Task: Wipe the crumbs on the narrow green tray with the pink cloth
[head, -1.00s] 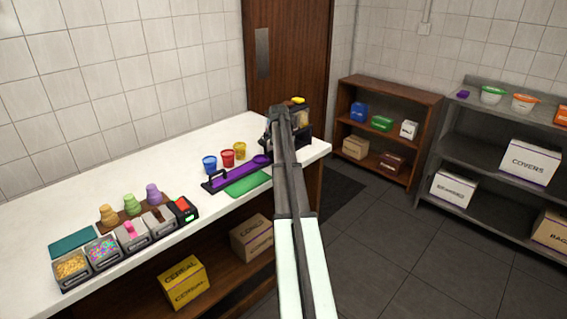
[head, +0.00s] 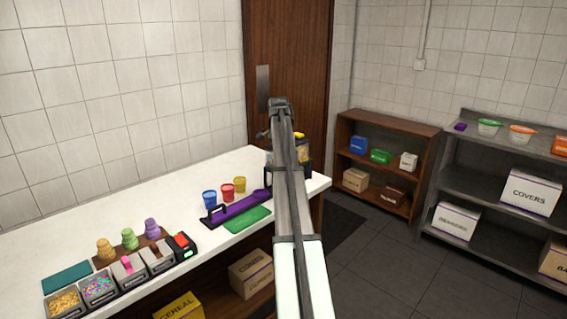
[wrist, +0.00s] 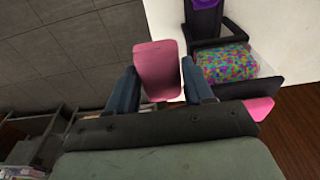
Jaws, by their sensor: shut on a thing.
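My gripper (wrist: 160,88) is shut on a pink cloth (wrist: 157,66), which stands out flat between the two fingers in the wrist view. In the head view my arm hides the gripper and the cloth. A flat green piece (head: 247,219), which looks like the narrow green tray, lies near the counter's front edge, in front of a long purple tray with a handle (head: 232,208). A teal flat piece (head: 66,278) lies at the left of the counter. Crumbs are too small to make out.
Red, blue and yellow cups (head: 227,191) stand behind the purple tray. Topping bins (head: 98,288) and stacked cones (head: 130,239) are at the left. In the wrist view a dark-framed container of coloured sprinkles (wrist: 225,65) is close right of the gripper, with a pink piece (wrist: 261,108) beside it.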

